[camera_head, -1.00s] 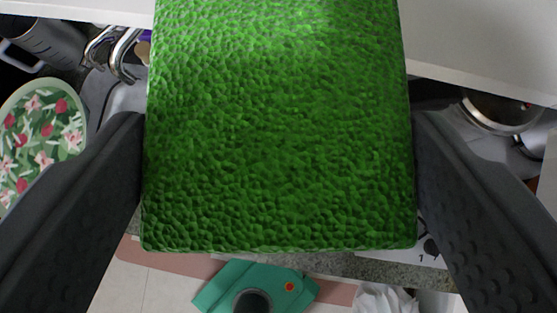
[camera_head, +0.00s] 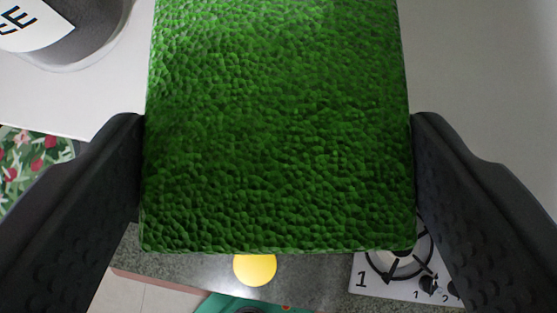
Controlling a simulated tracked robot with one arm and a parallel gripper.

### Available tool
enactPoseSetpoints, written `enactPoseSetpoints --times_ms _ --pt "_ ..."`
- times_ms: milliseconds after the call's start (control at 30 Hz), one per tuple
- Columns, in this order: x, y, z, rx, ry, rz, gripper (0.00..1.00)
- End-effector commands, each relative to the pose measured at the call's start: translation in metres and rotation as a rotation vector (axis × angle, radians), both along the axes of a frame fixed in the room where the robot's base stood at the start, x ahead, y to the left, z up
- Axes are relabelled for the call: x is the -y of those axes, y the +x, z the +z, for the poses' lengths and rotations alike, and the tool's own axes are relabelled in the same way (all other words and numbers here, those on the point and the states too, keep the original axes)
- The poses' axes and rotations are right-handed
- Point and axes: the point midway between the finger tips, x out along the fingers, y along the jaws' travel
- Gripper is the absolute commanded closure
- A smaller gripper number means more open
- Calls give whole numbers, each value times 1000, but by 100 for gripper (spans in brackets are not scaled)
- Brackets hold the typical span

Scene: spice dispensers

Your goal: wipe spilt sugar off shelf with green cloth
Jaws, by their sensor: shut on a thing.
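A green textured cloth (camera_head: 278,130), block-shaped, fills the middle of the view. My gripper (camera_head: 278,135) is shut on it, with one dark finger at its left edge and one at its right edge. The pale shelf (camera_head: 470,70) shows on both sides of the cloth. I cannot tell whether the cloth touches the shelf. No spilt sugar can be made out; the cloth hides the middle of the shelf.
A dark jar with a white label (camera_head: 65,30) stands on the shelf at the upper left. Below lie a granite counter (camera_head: 310,280), a yellow round thing (camera_head: 255,269), a stove (camera_head: 400,275) and a floral plate (camera_head: 35,160). The shelf's right side looks clear.

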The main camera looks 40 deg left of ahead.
Motion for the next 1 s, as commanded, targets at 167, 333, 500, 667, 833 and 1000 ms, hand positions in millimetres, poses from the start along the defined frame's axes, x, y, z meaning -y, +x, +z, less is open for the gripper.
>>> enactPoseSetpoints --times_ms 167,333,500,667,833,1000 --pt "-9 14 0 0 -1 -1 48" --pt "-16 26 0 1 0 -1 48" --pt "-23 38 -4 -1 -1 0 48" --pt "-22 36 -20 -1 -1 0 48" --pt "-22 36 -27 0 0 0 48" --pt "-22 36 -30 1 1 0 48"
